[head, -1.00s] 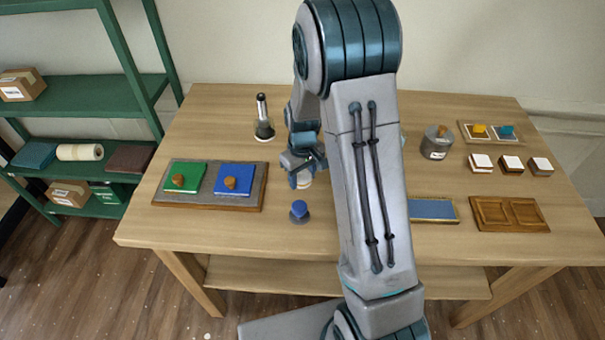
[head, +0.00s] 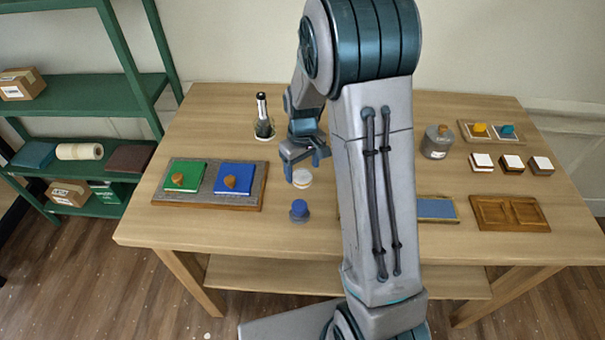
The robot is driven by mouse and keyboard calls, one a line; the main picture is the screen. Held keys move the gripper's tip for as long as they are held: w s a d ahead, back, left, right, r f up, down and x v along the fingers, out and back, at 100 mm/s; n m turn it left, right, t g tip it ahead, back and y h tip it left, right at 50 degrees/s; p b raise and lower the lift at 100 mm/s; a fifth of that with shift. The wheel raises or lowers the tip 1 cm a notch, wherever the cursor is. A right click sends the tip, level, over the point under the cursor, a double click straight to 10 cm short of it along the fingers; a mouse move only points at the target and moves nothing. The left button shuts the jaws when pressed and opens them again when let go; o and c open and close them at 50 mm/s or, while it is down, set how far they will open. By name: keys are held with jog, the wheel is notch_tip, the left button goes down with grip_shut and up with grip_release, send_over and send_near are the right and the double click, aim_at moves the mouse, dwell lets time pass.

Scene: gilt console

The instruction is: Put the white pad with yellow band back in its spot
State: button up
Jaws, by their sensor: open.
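A small round white pad (head: 302,178) lies on the table, left of my arm; its band is too small to make out. My gripper (head: 304,166) is open and empty, just behind and above this pad, with its fingers apart from it. A similar round pad with a blue top (head: 299,211) lies just in front of the white one. My arm covers part of the table's middle, including the left part of a blue-faced tray (head: 436,208), so any spot there is hidden.
A grey board (head: 210,206) with green and blue knobbed plates is at left. A dark-and-white bottle (head: 263,118) stands behind. At right are a grey canister (head: 437,142), a knob tray (head: 463,126), white-topped blocks (head: 512,163) and a wooden two-part tray (head: 510,226).

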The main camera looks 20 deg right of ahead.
aim_at(303, 175)
notch_tip(303, 175, up, 9)
jog(key=s+r+m+t, duration=0.1)
jog(key=s+r+m, duration=0.1)
jog(key=s, duration=0.8)
jog(key=s+r+m+t, duration=0.2)
jog(key=s+r, duration=0.3)
jog(key=s, duration=0.6)
jog(key=shift+s+m, duration=0.15)
jog(key=shift+m, duration=0.15)
jog(key=shift+r, duration=0.1)
